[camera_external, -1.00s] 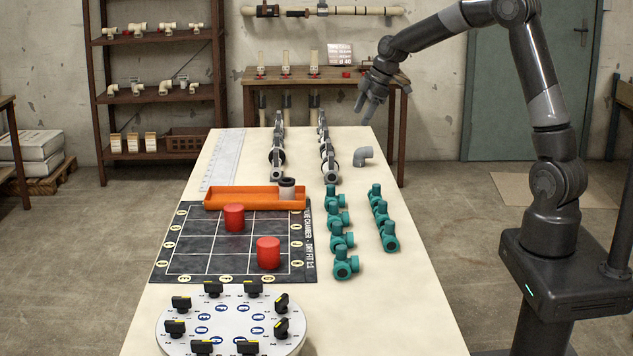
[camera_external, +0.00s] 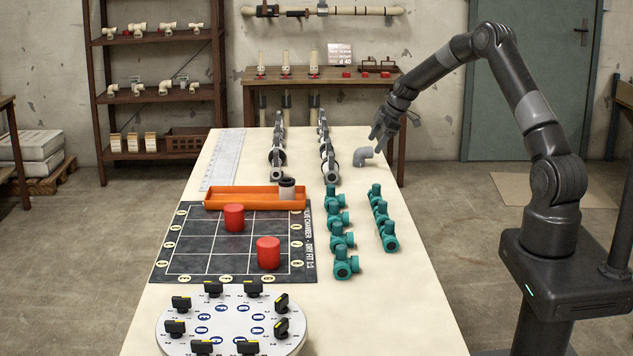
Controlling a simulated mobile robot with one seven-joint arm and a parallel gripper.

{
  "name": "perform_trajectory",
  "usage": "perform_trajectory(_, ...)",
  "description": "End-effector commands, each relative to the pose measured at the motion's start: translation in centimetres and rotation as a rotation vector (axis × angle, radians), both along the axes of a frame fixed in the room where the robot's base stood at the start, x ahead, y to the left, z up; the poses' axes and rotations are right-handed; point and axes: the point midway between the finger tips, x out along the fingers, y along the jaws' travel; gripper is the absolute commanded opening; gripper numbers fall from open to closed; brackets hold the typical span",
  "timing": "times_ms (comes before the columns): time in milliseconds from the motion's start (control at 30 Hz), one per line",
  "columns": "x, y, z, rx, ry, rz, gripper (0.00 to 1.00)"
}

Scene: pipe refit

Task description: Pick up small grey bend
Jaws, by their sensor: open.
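The small grey bend (camera_external: 363,156) is a short elbow pipe on the far right part of the cream table, close to its right edge. It stands apart from the other pieces. My gripper (camera_external: 376,142) is open and empty, with its fingertips just above and slightly right of the bend. From this view I cannot tell whether a finger touches it or how far apart they are in depth.
Grey and black fittings (camera_external: 327,150) stand in a row left of the bend. Several teal valves (camera_external: 341,240) are nearer. An orange tray (camera_external: 256,197), a dark grid mat (camera_external: 190,255) with red cylinders (camera_external: 268,252), and a round dial plate (camera_external: 232,325) fill the left side.

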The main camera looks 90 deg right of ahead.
Motion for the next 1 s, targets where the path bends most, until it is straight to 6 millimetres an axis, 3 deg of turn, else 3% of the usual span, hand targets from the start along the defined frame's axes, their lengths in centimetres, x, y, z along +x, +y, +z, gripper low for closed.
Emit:
perform_trajectory(400, 1.3, -0.8, -4.7, 0.001, 0.000, -0.001, 0.62)
perform_trajectory(667, 1.5, -0.8, -5.0, -0.001, 0.000, 0.000, 0.62)
perform_trajectory(1000, 1.5, -0.8, -5.0, -0.001, 0.000, 0.000, 0.35)
